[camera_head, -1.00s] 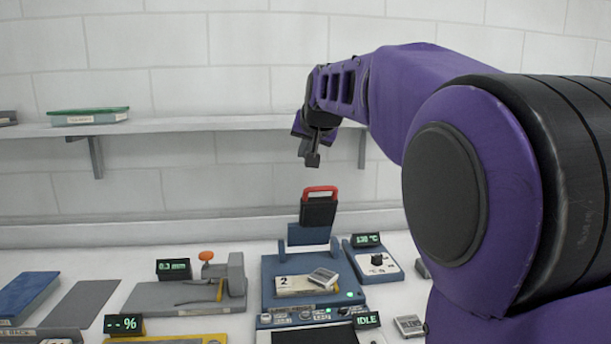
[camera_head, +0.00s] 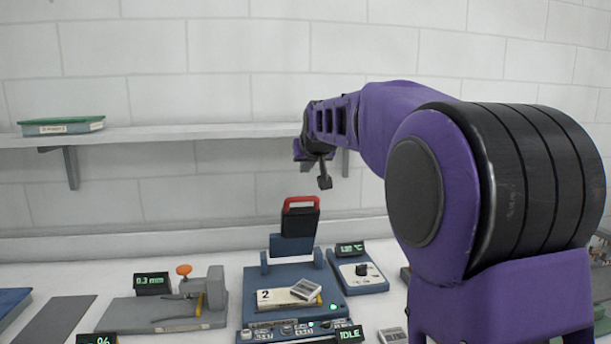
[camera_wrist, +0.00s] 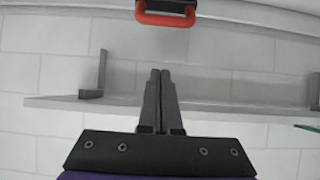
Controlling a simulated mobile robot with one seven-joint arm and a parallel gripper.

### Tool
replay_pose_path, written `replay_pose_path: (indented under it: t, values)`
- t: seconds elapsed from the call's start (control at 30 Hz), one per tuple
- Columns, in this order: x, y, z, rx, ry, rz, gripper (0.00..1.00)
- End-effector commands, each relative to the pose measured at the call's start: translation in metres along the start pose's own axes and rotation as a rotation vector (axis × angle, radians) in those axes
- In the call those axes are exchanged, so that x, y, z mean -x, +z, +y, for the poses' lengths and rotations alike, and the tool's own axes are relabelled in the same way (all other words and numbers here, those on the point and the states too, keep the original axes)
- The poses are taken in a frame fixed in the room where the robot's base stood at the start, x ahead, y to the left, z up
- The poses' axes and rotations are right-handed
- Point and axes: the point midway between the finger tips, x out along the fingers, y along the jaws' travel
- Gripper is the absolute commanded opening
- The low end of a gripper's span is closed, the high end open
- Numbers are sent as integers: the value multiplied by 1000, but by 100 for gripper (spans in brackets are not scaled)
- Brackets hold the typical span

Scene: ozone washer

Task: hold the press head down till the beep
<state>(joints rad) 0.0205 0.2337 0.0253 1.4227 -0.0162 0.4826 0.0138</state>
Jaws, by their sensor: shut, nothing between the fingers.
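The press stands on the table with its dark press head (camera_head: 300,222) raised and a red handle (camera_head: 300,202) on top. The head is upright above the blue press base (camera_head: 335,288). A block labelled 2 (camera_head: 275,300) and a small grey piece (camera_head: 306,289) lie on the base. The press display (camera_head: 349,335) reads IDLE. My gripper (camera_head: 325,183) is shut and empty, a little above and right of the handle in the head view, apart from it. In the wrist view the shut fingers (camera_wrist: 160,76) point toward the red handle (camera_wrist: 166,18), with a gap between.
A controller with a temperature display (camera_head: 350,248) stands right of the press. A grey fixture with an orange knob (camera_head: 184,270) and a 0.3 mm display (camera_head: 152,284) is at left. A wall shelf (camera_head: 230,131) holding a green-topped box (camera_head: 62,126) runs behind.

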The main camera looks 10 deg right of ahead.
Motion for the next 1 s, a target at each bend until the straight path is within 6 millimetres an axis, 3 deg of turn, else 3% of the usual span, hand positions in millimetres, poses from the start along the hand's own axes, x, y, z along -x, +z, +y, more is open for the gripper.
replay_pose_path:
  t: [0.43, 0.73, 1.0]
  values:
    - [-86, 0, 0, 0, 0, -1, 0]
    - [-74, 31, 0, -1, 0, 0, 0]
    - [-71, 38, 0, -2, 0, 2, 0]
